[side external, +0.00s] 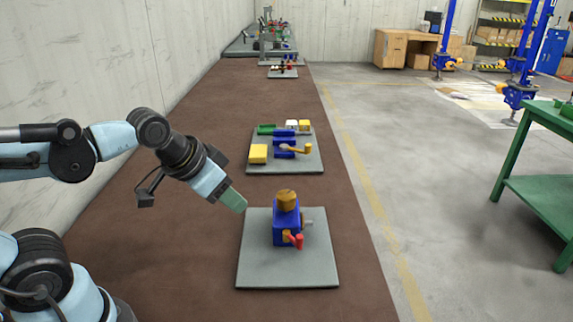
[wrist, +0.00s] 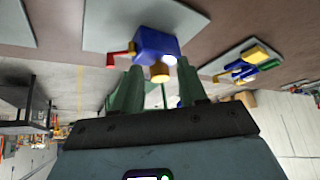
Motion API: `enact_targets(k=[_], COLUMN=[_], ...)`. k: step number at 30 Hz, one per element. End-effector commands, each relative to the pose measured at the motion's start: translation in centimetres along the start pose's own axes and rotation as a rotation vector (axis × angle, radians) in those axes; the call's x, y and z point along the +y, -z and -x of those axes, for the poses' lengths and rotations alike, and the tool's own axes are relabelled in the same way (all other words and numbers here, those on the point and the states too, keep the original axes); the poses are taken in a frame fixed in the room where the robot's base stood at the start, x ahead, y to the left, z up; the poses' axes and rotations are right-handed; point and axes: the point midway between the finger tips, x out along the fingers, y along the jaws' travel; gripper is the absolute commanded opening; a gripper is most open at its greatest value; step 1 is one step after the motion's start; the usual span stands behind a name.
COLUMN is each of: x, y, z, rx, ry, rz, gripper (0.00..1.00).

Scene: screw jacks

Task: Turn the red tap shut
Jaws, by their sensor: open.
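The red tap (side external: 298,241) is a small red handle low on the front of a blue block (side external: 288,228). An orange-brown knob (side external: 287,198) sits on top of the block. The block stands on a grey plate (side external: 260,265). In the wrist view the red tap (wrist: 120,56) sticks out to the left of the blue block (wrist: 155,41), with the knob (wrist: 159,74) facing me. My gripper (side external: 238,203) is left of the block and apart from it, tilted down to the right. In the wrist view its green fingers (wrist: 160,80) are spread and empty.
Behind, another grey plate (side external: 290,165) carries a blue device with an orange handle, plus yellow and green blocks. More plates stand farther along the brown bench (side external: 210,245). A wall (side external: 110,80) runs along the left. A green table (side external: 545,170) stands apart at right.

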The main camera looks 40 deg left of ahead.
Motion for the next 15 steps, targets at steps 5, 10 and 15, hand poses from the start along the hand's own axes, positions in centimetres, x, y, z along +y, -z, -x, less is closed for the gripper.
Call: enact_targets(k=[5, 10, 15], x=[-0.41, -0.49, -0.48], y=[-0.64, -0.75, -0.74], z=[-0.21, -0.25, -0.25], rx=[0.032, 0.039, 0.039], ry=[0.01, 0.012, 0.012], rz=[0.064, 0.079, 0.078], gripper=[0.42, 0.42, 0.42])
